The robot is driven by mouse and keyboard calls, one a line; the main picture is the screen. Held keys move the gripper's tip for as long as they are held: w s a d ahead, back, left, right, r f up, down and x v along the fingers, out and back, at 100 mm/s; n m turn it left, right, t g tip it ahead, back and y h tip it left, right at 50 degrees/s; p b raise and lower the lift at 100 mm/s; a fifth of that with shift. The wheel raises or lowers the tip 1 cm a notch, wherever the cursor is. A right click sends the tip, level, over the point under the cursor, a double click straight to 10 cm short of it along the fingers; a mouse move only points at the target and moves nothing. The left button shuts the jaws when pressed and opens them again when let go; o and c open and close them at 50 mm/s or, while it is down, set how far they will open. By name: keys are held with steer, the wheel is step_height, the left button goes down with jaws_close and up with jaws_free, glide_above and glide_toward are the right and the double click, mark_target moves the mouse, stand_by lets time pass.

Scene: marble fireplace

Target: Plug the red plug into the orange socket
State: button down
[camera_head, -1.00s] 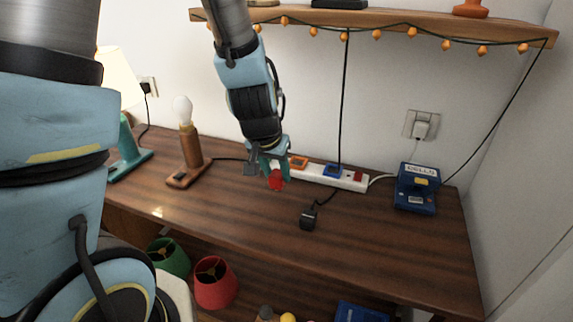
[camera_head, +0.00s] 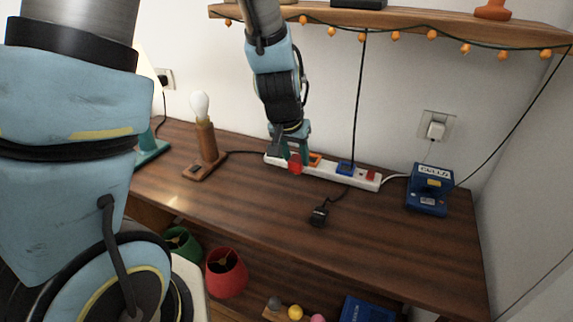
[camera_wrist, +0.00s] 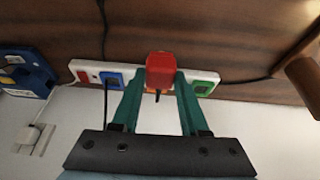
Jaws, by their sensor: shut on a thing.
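My gripper (camera_head: 294,154) is shut on the red plug (camera_head: 295,164) at the power strip (camera_head: 327,173) on the wooden desk. In the wrist view the red plug (camera_wrist: 160,69) sits between the teal fingers, in line with the strip (camera_wrist: 68,66). The orange socket (camera_head: 315,158) shows just right of the plug in the head view. In the wrist view only a sliver of orange (camera_wrist: 152,88) shows under the plug, which hides the rest. I cannot tell whether the plug touches the socket.
The strip also has a blue socket (camera_head: 345,168), a red one (camera_head: 370,175) and a green one (camera_wrist: 203,87). A black plug (camera_head: 319,215) lies in front. A bulb lamp (camera_head: 204,140) stands left, a blue device (camera_head: 429,190) right.

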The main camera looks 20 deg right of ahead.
steer(key=w+d+r+p, duration=0.2)
steer(key=w+d+p, duration=0.2)
steer(key=w+d, duration=0.4)
steer(key=shift+w, duration=0.4)
steer(key=shift+f, duration=0.1)
steer(key=shift+f+b, duration=2.1)
steer(key=shift+f, duration=0.75)
steer(key=shift+f+b, duration=0.4)
steer(key=shift+f, duration=0.15)
steer(key=shift+c, duration=1.7)
jaws_free()
steer(key=b+v, duration=0.1)
steer(key=v, duration=0.9)
steer(key=shift+r, duration=0.4)
